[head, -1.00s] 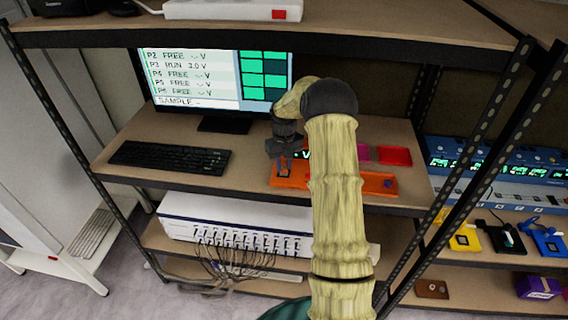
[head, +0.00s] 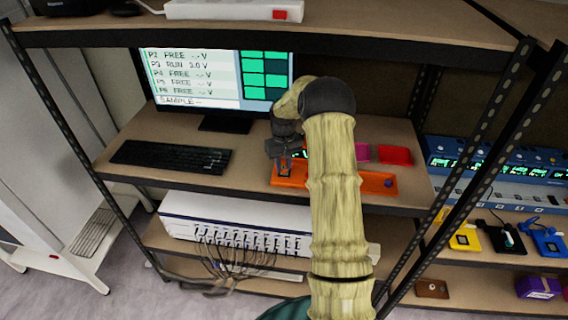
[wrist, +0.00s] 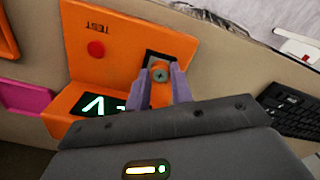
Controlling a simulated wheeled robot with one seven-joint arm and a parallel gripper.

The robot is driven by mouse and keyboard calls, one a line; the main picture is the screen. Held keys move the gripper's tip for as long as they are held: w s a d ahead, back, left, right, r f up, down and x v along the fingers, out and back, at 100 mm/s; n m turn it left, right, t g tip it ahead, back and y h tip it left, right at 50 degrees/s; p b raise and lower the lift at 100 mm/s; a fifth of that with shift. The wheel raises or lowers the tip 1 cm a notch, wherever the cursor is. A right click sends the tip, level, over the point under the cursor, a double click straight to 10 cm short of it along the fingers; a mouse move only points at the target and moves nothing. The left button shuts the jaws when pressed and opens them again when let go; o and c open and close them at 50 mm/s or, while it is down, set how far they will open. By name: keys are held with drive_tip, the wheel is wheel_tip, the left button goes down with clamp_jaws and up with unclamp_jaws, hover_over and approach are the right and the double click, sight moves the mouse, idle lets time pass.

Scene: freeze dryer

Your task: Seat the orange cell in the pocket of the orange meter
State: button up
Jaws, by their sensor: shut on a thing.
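The orange meter (head: 290,182) lies on the desk shelf; in the wrist view its panel (wrist: 120,30) shows a red round button, the word TEST and a lit display (wrist: 92,106). My gripper (head: 285,172) is over the left part of the meter. In the wrist view, the two fingers of my gripper (wrist: 161,76) are shut on the orange cell (wrist: 160,68), whose round end faces the camera. The cell is at the dark pocket (wrist: 153,57) of the meter. The fingers and cell hide most of the pocket, so I cannot tell how deep the cell sits.
A black keyboard (head: 170,157) and a monitor (head: 215,75) stand left of the meter. A red tray (head: 395,155) and a pink one (head: 362,153) lie behind it. The upper shelf (head: 400,35) and dark rack posts frame the space.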

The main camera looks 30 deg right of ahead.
sight(284, 167)
drive_tip(key=shift+d+f+b, duration=0.1)
drive_tip(key=shift+f+b, duration=0.2)
drive_tip(key=shift+f, duration=0.35)
drive_tip(key=o, duration=0.8)
drive_tip(key=shift+o, duration=0.2)
wheel_tip(284, 167, up, 12)
drive_tip(key=b, duration=0.2)
drive_tip(key=shift+b, duration=0.4)
